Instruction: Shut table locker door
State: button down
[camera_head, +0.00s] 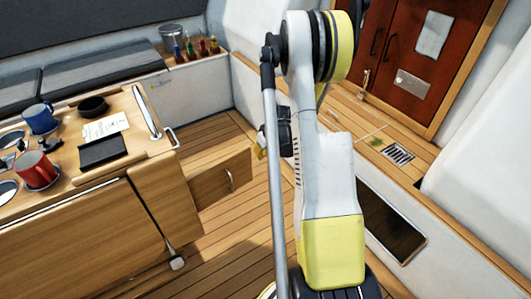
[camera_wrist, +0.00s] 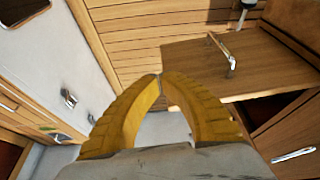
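The table locker door (camera_head: 221,178) is a wooden panel with a metal handle, standing open and swung out from the end of the wooden table (camera_head: 160,193). In the wrist view the door (camera_wrist: 195,75) lies ahead and right of my gripper, with its handle (camera_wrist: 222,55) near the far edge and a dark opening (camera_wrist: 262,108) beside it. My gripper (camera_wrist: 160,76) has yellow fingers whose tips meet, with nothing visible between them. It appears apart from the door. In the head view my arm mostly hides the gripper.
The tabletop carries a blue mug (camera_head: 40,118), a red mug (camera_head: 36,170), a black bowl (camera_head: 93,106) and a dark flat item (camera_head: 103,150). A bench with cushions (camera_head: 110,65) is behind. Wooden floor (camera_head: 225,230) is clear around the door. A white side wall (camera_head: 400,215) stands right.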

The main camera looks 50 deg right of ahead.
jog(key=shift+w+d+f+b, duration=0.15)
jog(key=shift+w+b, duration=0.1)
jog(key=shift+w, duration=0.45)
jog(key=shift+w+f+b, duration=0.15)
jog(key=shift+w+b, duration=0.1)
jog(key=shift+w, duration=0.45)
jog(key=shift+w+d+f+b, duration=0.15)
jog(key=shift+w+b, duration=0.1)
jog(key=shift+w, duration=0.45)
